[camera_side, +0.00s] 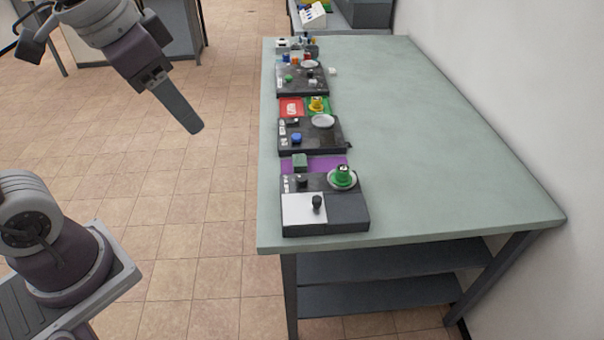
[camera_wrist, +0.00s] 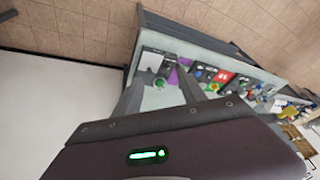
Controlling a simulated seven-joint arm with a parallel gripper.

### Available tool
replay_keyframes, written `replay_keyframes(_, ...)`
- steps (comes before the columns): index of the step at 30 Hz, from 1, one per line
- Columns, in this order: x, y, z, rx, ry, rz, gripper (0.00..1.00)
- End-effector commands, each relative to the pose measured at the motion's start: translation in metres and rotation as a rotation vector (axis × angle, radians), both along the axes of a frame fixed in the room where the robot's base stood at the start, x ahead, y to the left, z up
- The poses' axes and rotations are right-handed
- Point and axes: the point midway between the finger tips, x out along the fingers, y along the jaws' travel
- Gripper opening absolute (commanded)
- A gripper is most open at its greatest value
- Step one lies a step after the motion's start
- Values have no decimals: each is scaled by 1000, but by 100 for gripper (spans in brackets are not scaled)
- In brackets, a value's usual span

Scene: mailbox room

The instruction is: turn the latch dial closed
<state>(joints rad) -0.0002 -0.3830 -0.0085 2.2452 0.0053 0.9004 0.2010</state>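A row of dark panel boxes sits along the table's left edge in the side view. The nearest box (camera_side: 351,214) has a white plate (camera_side: 297,212) with a small upright black knob (camera_side: 317,201) on it. I cannot tell for sure whether this knob is the latch dial, or which way it is turned. The nearest box's white plate also shows small in the wrist view (camera_wrist: 150,60). My gripper (camera_side: 194,128) hangs in the air left of the table, well apart from the boxes, pointing down and right. Its fingers overlap in the side view, so their opening is hidden.
A green object on a white dish (camera_side: 342,178) stands behind the knob. Farther back are a purple mat (camera_side: 325,165), a middle box (camera_side: 325,143), a red tray (camera_side: 291,108) and a far box (camera_side: 316,87). The right of the grey-green table (camera_side: 430,130) is clear, bounded by a wall.

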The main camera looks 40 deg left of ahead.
Motion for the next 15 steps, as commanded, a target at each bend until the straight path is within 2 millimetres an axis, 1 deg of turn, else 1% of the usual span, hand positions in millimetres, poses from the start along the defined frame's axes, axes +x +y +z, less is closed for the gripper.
replay_keyframes(1, 34, -1, -6, 25, 54, -67, 48)
replay_keyframes(2, 54, -1, -11, 41, 80, -114, 48)
replay_keyframes(3, 81, -2, -20, 59, 114, -175, 48)
replay_keyframes(5, 120, -4, -42, 81, 165, -268, 48)
replay_keyframes(6, 145, -5, -60, 92, 198, -330, 48)
replay_keyframes(8, 177, -6, -93, 105, 245, -420, 48)
replay_keyframes(9, 195, -7, -117, 111, 273, -477, 48)
replay_keyframes(11, 217, -9, -151, 115, 309, -552, 48)
replay_keyframes(12, 227, -9, -172, 116, 327, -595, 48)
replay_keyframes(15, 242, -11, -211, 116, 361, -671, 48)
